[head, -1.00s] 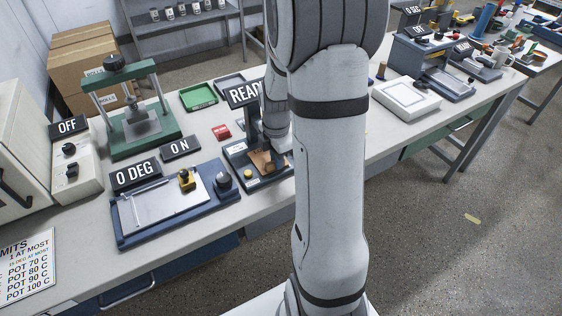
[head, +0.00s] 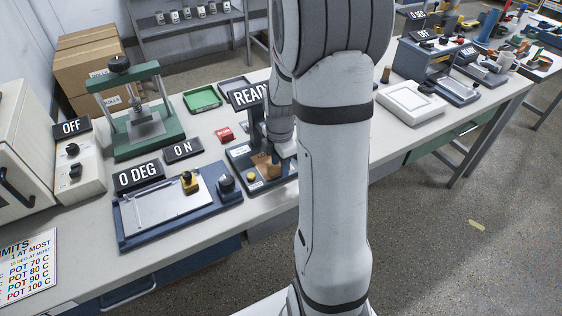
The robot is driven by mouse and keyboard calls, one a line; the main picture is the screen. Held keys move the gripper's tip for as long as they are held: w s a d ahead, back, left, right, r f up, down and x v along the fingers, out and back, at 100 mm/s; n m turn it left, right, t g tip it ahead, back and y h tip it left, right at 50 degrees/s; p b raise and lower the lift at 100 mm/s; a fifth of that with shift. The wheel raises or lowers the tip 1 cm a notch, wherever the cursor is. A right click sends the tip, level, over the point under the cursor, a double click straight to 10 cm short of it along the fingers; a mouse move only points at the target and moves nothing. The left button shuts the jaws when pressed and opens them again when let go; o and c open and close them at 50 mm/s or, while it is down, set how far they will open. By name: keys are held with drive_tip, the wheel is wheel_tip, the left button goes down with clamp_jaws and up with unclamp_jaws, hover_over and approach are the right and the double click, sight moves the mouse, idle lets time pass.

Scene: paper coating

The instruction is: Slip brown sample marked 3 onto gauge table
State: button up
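The gauge (head: 241,155) with a sign that begins "READ" stands on the bench, left of my arm. A brown piece (head: 262,160) lies at its table, partly covered by my gripper. Its mark cannot be read from here, and I cannot tell if it lies fully flat. My gripper (head: 272,168) is low over the gauge at the brown piece. Its fingers are small and mostly hidden by my arm, so I cannot tell whether they grip the piece.
Behind stand a green press (head: 160,146), a green tray (head: 203,98) and a red block (head: 225,134). A white device (head: 412,103) sits to the right. Bare bench lies between.

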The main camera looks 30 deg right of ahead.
drive_tip(key=shift+r, duration=0.1)
wheel_tip(320, 180, up, 7)
drive_tip(key=shift+r, duration=0.3)
idle(0.4)
